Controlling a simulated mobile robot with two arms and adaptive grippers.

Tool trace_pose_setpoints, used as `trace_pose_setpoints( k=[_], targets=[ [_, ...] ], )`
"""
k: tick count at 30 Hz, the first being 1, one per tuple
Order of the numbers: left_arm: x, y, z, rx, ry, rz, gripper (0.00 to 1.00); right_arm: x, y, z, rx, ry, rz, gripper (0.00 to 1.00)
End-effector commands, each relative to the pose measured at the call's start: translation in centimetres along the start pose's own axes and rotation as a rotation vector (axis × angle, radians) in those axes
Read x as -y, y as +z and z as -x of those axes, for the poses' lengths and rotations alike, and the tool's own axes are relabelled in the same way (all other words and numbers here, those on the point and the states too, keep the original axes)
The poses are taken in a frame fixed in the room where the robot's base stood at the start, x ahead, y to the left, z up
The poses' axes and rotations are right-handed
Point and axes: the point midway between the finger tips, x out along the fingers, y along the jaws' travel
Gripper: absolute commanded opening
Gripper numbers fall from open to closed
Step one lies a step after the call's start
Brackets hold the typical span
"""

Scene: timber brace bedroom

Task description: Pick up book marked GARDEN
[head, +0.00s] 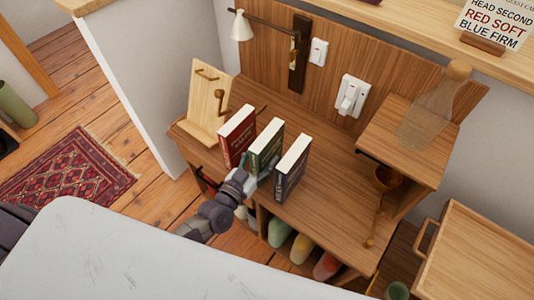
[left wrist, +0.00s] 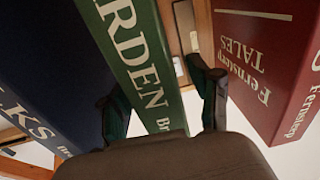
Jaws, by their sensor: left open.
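The green book (head: 265,147) stands upright on the wooden desk between two other books. In the left wrist view its green spine (left wrist: 128,55) shows the letters "RDEN"; the start of the word is cut off. My left gripper (head: 256,178) is at the front of this book, low on its spine side. In the left wrist view my left gripper (left wrist: 165,100) is open, with one finger on each side of the green spine. I cannot tell whether either finger touches the book. My right gripper is not in view.
A red book (head: 237,135) marked "Fernsteep TALES" (left wrist: 258,50) and a dark blue book (head: 291,166) stand close on either side. A wooden stand (head: 208,105) is behind the red book. A ladle (head: 378,205) lies to the right. A pale surface (head: 150,255) fills the foreground.

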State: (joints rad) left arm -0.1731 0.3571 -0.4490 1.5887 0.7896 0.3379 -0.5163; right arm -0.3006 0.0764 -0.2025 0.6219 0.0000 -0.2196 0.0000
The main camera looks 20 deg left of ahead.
Motion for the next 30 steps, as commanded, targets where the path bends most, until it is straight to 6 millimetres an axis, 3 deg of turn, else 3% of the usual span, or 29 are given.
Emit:
trace_pose_setpoints(
  k=[5, 13, 24, 30],
  targets=[
    [0.0, 0.0, -2.3, -0.001, 0.0, 0.0, 0.62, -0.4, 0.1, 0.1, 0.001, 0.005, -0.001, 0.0],
    [0.0, 0.1, -2.5, 0.0, 0.0, 0.0, 0.62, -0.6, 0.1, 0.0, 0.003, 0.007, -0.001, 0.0],
    [0.0, 0.1, -2.5, 0.0, 0.0, 0.0, 0.03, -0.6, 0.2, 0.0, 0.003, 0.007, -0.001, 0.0],
    [0.0, -0.1, -2.5, -0.003, -0.001, 0.0, 0.0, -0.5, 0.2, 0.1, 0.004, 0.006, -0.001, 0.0]
  ],
)
